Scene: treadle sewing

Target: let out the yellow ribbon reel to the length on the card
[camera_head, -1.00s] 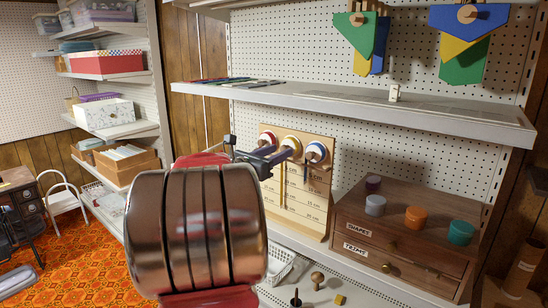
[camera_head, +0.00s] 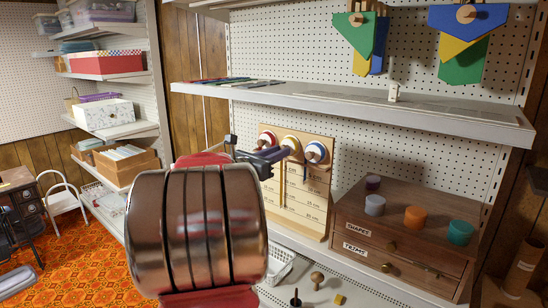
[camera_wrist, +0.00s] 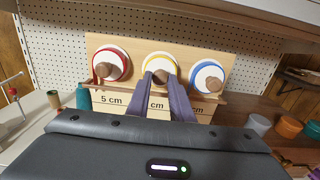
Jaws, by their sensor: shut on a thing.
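The yellow-rimmed reel (camera_head: 291,141) is the middle one on a wooden board (camera_head: 322,218); it also shows in the wrist view (camera_wrist: 160,57). My gripper (camera_head: 283,151) is at this reel. In the wrist view its two fingers (camera_wrist: 161,79) stand either side of the reel's brown knob (camera_wrist: 160,76), shut on it. A yellow ribbon (camera_head: 284,188) hangs down the board, which is marked in centimetres. My arm hides the board's left part in the head view. In the wrist view my fingers cover part of the middle marking. I cannot read a length card.
A red reel (camera_wrist: 110,65) and a blue reel (camera_wrist: 207,77) flank the yellow one closely. A drawer cabinet (camera_head: 400,240) with several coloured spools stands to the right. A shelf (camera_head: 350,101) overhangs the board. A white basket (camera_head: 281,266) is below.

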